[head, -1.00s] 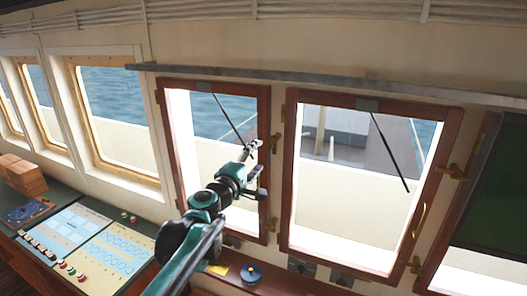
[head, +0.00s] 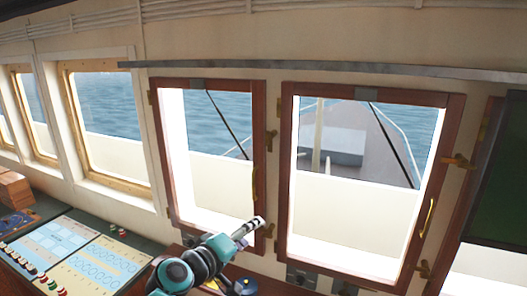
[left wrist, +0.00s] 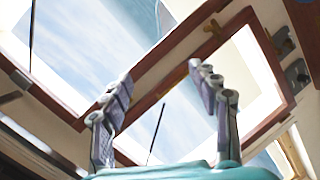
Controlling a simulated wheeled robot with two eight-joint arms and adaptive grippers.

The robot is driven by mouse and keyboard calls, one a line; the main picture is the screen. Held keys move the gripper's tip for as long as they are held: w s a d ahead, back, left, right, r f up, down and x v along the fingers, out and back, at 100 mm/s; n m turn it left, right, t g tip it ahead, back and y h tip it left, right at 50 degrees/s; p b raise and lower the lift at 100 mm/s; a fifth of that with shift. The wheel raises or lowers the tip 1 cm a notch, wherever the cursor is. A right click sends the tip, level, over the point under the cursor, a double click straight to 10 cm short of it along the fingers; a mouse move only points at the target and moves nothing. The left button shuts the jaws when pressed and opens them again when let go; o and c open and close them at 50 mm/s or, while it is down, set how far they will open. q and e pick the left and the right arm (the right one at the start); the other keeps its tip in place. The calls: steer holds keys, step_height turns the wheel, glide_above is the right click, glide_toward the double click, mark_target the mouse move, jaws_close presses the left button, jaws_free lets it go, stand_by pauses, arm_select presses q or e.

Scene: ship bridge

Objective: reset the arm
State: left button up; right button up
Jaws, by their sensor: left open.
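My left arm shows at the bottom middle of the head view, with its teal and black links. My left gripper (head: 250,229) is in front of the lower part of the left red-framed window. In the left wrist view the left gripper (left wrist: 165,95) has its two fingers apart, with nothing between them. The window frames show beyond the fingers. My right gripper is not in view.
Two red-brown framed windows (head: 286,190) with brass latches (head: 458,161) face me. A console (head: 50,243) with buttons and panels stands at the lower left. A dark screen (head: 500,190) is at the right.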

arm_select(q)
steer(key=s+a+f+m+g+y+b, duration=0.2)
steer(key=s+a+f+b, duration=0.2)
steer(key=f, duration=0.9)
steer(key=s+a+f+m+g+y+b, duration=0.2)
steer(key=s+a+f+b, duration=0.3)
steer(key=s+f, duration=0.4)
steer(key=s+a+f+m+g+y+b, duration=0.2)
steer(key=s+f+b, duration=0.5)
steer(key=f, duration=0.9)
steer(key=shift+s+a+f+m+y, duration=0.3)
steer(key=shift+a+y, duration=0.4)
steer(key=shift+a, duration=0.55)
